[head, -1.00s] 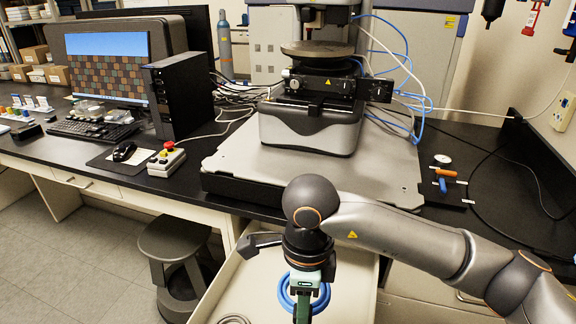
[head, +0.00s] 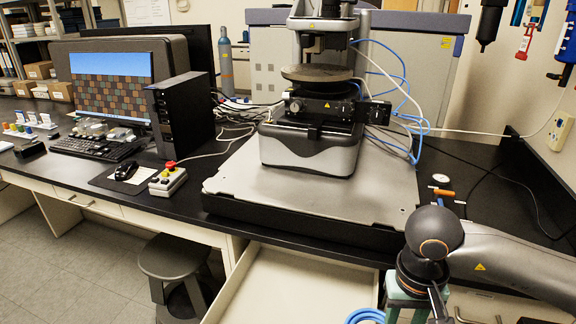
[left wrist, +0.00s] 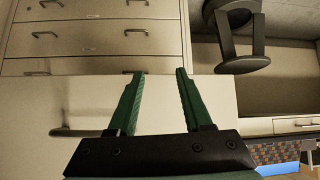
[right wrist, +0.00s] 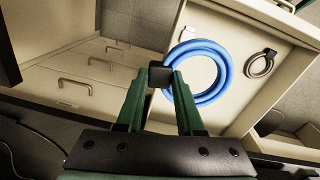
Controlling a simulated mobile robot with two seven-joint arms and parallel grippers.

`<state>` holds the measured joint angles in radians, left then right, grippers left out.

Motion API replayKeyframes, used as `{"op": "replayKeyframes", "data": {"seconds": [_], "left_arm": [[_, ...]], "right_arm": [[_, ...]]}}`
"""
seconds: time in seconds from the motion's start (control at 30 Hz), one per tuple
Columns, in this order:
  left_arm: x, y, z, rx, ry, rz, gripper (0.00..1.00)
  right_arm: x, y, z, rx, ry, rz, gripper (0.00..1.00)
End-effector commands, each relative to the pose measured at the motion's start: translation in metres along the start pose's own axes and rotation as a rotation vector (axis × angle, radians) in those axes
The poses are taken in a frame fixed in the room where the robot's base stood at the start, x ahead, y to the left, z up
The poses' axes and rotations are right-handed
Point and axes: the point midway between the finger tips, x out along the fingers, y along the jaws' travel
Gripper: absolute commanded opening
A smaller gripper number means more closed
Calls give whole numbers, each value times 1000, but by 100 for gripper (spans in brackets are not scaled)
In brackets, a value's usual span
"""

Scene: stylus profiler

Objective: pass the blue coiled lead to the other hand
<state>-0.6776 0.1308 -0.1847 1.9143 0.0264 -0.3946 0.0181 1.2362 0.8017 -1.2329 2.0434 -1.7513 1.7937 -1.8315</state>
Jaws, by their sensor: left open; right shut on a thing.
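The blue coiled lead (head: 365,316) shows at the bottom edge of the head view, partly cut off. In the right wrist view the lead (right wrist: 224,67) hangs as a ring beside the fingertips. My right gripper (right wrist: 160,75) is shut on the lead's small black block (right wrist: 158,70). In the head view its arm comes in from the right, and the fingertips are out of frame. My left gripper (left wrist: 160,73) shows only in the left wrist view. It is open, with nothing between its fingers, in front of a pale cabinet.
An open cream drawer (head: 296,283) is below the bench edge. A grey coil (right wrist: 262,63) lies in it. A dark stool (head: 174,262) stands to the left. The profiler (head: 312,148) on its grey slab stands on the bench.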

Motion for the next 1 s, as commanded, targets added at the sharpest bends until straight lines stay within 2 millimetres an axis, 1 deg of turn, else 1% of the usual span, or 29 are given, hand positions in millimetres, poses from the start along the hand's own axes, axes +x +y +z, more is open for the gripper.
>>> {"op": "replayKeyframes", "data": {"seconds": [0.1,0.23,0.37,0.47,0.57,0.67,1.0], "left_arm": [[-1,0,-1,0,0,0,50],[-1,0,-1,0,0,0,50],[-1,0,-1,0,0,0,50],[-1,0,-1,0,0,0,50],[-1,0,-1,0,0,0,50],[-1,0,-1,0,0,0,50],[-1,0,-1,0,0,-1,50]], "right_arm": [[-1,8,2,-83,0,3,0],[-1,12,2,-124,1,4,0],[-1,11,2,-130,1,4,0],[-4,6,2,-134,2,3,0],[-10,-5,0,-145,4,2,0],[-21,-24,-2,-160,6,1,0],[-66,-99,-9,-223,9,2,0]]}}
